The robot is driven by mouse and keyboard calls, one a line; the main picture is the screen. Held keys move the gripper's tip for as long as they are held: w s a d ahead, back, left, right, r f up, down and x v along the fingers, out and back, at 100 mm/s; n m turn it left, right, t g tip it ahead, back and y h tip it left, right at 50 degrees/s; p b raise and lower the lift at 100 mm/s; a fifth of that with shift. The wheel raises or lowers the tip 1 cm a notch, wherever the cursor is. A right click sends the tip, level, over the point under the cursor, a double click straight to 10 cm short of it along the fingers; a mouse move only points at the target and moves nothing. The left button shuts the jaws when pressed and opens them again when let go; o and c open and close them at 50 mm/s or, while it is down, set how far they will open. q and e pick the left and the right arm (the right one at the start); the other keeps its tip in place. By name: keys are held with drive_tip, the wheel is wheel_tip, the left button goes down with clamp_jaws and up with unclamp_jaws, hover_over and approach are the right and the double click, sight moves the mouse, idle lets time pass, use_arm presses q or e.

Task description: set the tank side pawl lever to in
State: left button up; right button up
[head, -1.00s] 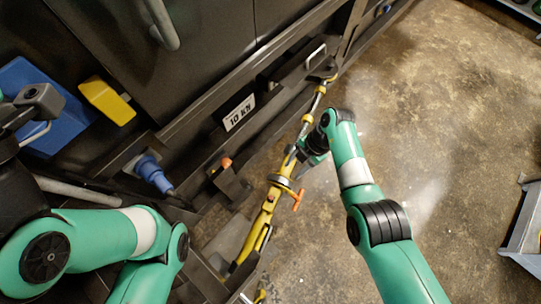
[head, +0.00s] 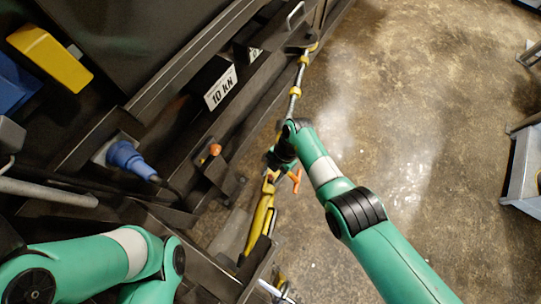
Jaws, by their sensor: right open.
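A yellow ratchet binder (head: 259,225) hangs along the dark machine's side, with a chrome rod (head: 296,88) above it. An orange lever (head: 296,180) sticks out to the right at the binder's middle; I cannot tell which position it is set to. My right gripper (head: 271,165) is open over the binder's middle, just left of the orange lever. The wrist hides the binder's middle, and contact cannot be told. My left arm shows at the lower left, but its gripper is not in view.
The dark machine wall with a "10 KN" plate (head: 220,88) is close on the left. A blue plug (head: 130,160) and an orange knob (head: 215,149) stick out from it. The concrete floor (head: 410,110) on the right is open, with a grey cart (head: 525,170) at the edge.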

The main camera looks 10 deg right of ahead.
drive_tip(key=shift+a+f, duration=0.15)
drive_tip(key=shift+f, duration=0.2)
drive_tip(key=shift+r, duration=0.1)
clamp_jaws()
idle(1.1)
